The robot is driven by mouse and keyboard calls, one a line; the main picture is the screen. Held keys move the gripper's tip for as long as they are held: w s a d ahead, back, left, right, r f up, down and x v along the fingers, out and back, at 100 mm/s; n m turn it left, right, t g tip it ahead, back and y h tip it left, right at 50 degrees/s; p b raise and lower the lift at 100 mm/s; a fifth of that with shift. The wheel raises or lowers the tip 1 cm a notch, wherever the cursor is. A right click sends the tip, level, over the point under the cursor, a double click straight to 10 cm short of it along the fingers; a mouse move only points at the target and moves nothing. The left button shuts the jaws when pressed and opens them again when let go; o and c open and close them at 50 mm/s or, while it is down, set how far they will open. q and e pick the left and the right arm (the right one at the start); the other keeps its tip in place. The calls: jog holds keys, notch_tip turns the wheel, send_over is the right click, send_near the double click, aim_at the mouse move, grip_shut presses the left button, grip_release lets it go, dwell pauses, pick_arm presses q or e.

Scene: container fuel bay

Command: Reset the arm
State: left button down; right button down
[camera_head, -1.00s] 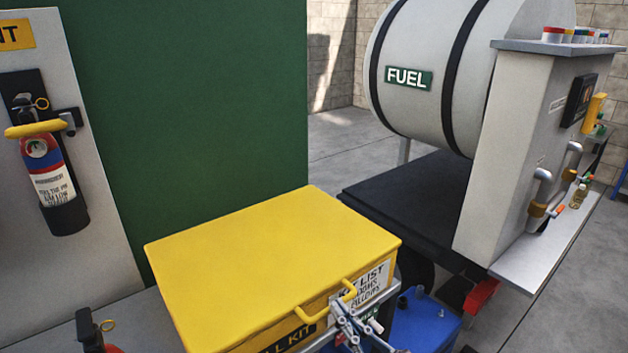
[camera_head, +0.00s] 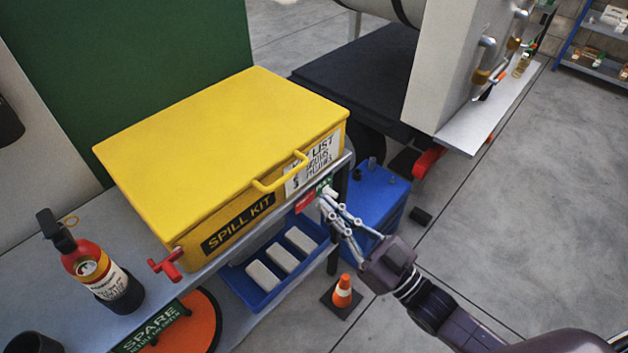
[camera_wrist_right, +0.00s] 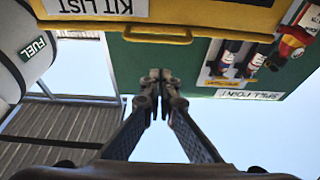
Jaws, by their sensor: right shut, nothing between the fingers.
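My right gripper (camera_head: 328,200) is shut and empty. In the head view its tips are in front of the shelf edge, just below the right front corner of the yellow spill kit box (camera_head: 225,140). I cannot tell whether they touch anything. The arm reaches in from the lower right. In the right wrist view the fingertips (camera_wrist_right: 156,78) meet, with the box's yellow handle (camera_wrist_right: 158,36) beyond them and the picture upside down. The box lid is closed. My left gripper is not in view.
A fire extinguisher (camera_head: 95,272) stands on the shelf (camera_head: 185,292) at left. Below are a blue tray (camera_head: 265,298) with white blocks, a blue container (camera_head: 378,195) and an orange cone (camera_head: 342,292). The grey floor (camera_head: 530,240) at right is largely clear.

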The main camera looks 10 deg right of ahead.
jog(key=w+d+f+m+g+h, duration=0.1)
jog(key=d+f+h, duration=0.2)
jog(key=f, duration=0.7)
jog(key=w+d+f+m+g+h, duration=0.1)
jog(key=w+d+f+m+h, duration=0.15)
jog(key=f, duration=0.75)
jog(key=s+d+f+g+h, duration=0.2)
jog(key=s+d+f, duration=0.1)
jog(key=f, duration=0.6)
jog(key=s+d+f+g+h, duration=0.2)
jog(key=s+d+f, duration=0.1)
jog(key=f, duration=0.6)
jog(key=s+d+f+m+g+h, duration=0.15)
jog(key=s+f+g, duration=0.25)
jog(key=s+f, duration=0.9)
jog(key=s+f+g+h, duration=0.1)
jog(key=s+f+g, duration=0.2)
jog(key=s, duration=0.8)
jog(key=s+a+f+g, duration=0.1)
jog(key=s+f+g, duration=0.2)
jog(key=s+f, duration=0.5)
jog(key=s, duration=0.2)
jog(key=shift+s+g+h, duration=0.3)
jog(key=shift+s+h, duration=0.1)
jog(key=shift+a, duration=0.1)
